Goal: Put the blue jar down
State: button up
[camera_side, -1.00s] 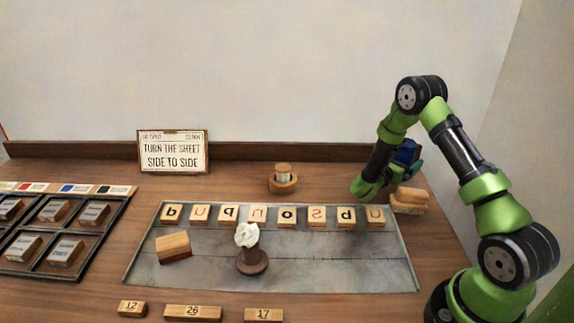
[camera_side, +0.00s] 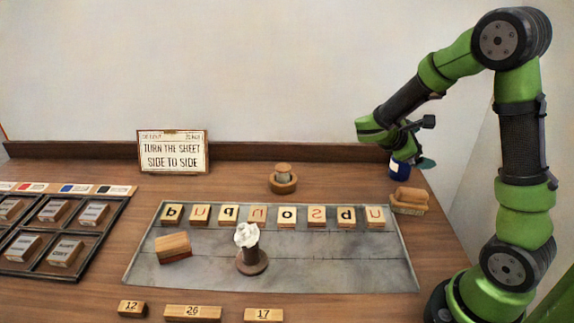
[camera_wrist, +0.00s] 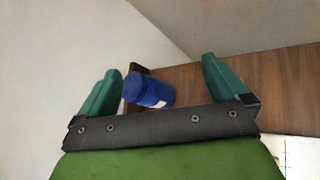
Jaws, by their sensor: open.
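The blue jar (camera_side: 399,170), with a white patch on its side, is at the back right of the table, close to the rear ledge, and looks set on the wood. My gripper (camera_wrist: 161,66) is open; in the wrist view its two green fingers are spread wide. The jar (camera_wrist: 150,89) shows between them there, closer to the left finger. In the side view one green finger (camera_side: 426,163) shows just right of the jar, and the gripper hides the jar's top. I cannot tell whether a finger touches it.
A wooden brush (camera_side: 409,201) lies just in front of the jar, to the right. A metal tray (camera_side: 330,270) with letter blocks fills the middle. Table between the pot and the jar is clear.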

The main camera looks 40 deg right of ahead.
jog(key=s+a+r+m+t+y, duration=0.1)
jog(key=a+r+m+t+y, duration=0.2)
jog(key=a, duration=0.6)
jog(key=s+a+r+m+t+y, duration=0.2)
jog(key=a+r+m+t+y, duration=0.1)
jog(key=a, duration=0.6)
jog(key=s+a+r+m+t+y, duration=0.1)
jog(key=a+r+m+t+y, duration=0.2)
jog(key=a+m+y, duration=0.3)
jog(key=a+t+y, duration=0.1)
jog(key=a+y, duration=0.1)
jog(key=a, duration=0.1)
jog(key=shift+s+a+m, duration=0.25)
jog(key=shift+m, duration=0.05)
